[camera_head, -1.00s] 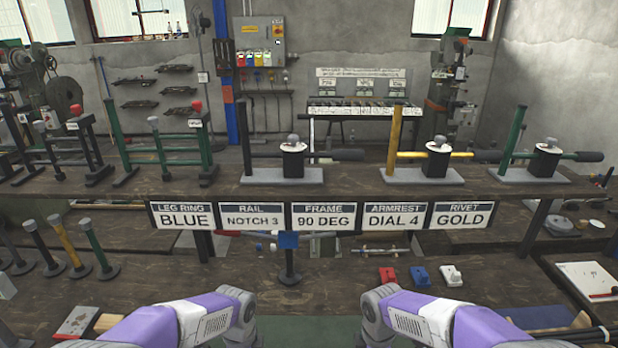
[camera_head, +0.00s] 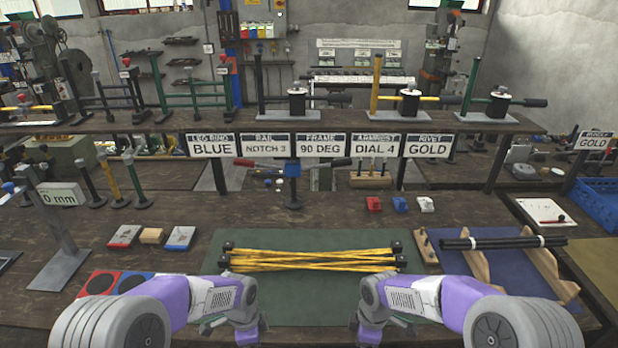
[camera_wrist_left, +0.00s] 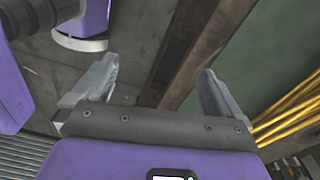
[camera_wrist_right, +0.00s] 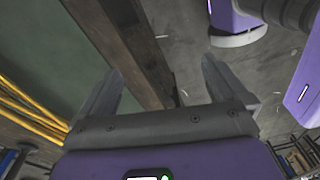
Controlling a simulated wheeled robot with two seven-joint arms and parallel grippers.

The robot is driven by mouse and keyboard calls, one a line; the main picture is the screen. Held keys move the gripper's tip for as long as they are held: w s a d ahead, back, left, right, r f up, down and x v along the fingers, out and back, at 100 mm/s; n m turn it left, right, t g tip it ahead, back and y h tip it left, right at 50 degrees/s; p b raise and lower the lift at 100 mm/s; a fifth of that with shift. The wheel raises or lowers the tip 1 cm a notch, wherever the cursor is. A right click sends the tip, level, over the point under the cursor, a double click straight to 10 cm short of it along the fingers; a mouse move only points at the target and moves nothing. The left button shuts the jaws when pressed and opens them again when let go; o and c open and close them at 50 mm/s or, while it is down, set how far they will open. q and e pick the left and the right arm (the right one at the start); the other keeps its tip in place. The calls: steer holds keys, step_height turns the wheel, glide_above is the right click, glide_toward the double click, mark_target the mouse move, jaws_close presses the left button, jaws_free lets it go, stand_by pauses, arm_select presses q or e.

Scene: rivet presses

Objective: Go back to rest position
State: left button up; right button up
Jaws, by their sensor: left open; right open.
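My left gripper (camera_wrist_left: 150,85) is open and empty in the left wrist view, with its two fingers wide apart over the bench edge and the floor. My right gripper (camera_wrist_right: 165,90) is open and empty in the right wrist view, also near the bench edge. In the head view both purple and grey arms come in from the bottom and bend at the near side of the bench. The fingers of both grippers are hidden there.
A green mat (camera_head: 300,308) carries a bundle of yellow rods (camera_head: 310,260). To its right, black rods lie across wooden stands (camera_head: 478,265). Red and blue blocks, signs and upright posts stand farther back. A shelf (camera_head: 250,125) with presses spans the bench.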

arm_select(q)
steer(key=s+d+f+n+h, duration=0.1)
steer(key=s+d+f+n, duration=0.1)
steer(key=s+f+n, duration=0.5)
steer(key=s+d+f+n+h, duration=0.2)
steer(key=s+f+n, duration=0.6)
steer(key=f+n, duration=0.3)
step_height(320, 180, down, 2)
steer(key=shift+f+n+t+h, duration=0.1)
steer(key=shift+n+t+h, duration=0.2)
arm_select(e)
steer(key=s+a+f+m+y, duration=0.1)
steer(key=s+f+m, duration=0.6)
steer(key=f+m, duration=0.2)
steer(key=s+a+f+m+y, duration=0.2)
steer(key=s+f+m, duration=0.6)
steer(key=f, duration=0.3)
steer(key=shift+a+f+m+t, duration=0.2)
steer(key=shift+f+m+t, duration=0.15)
steer(key=shift+m, duration=0.45)
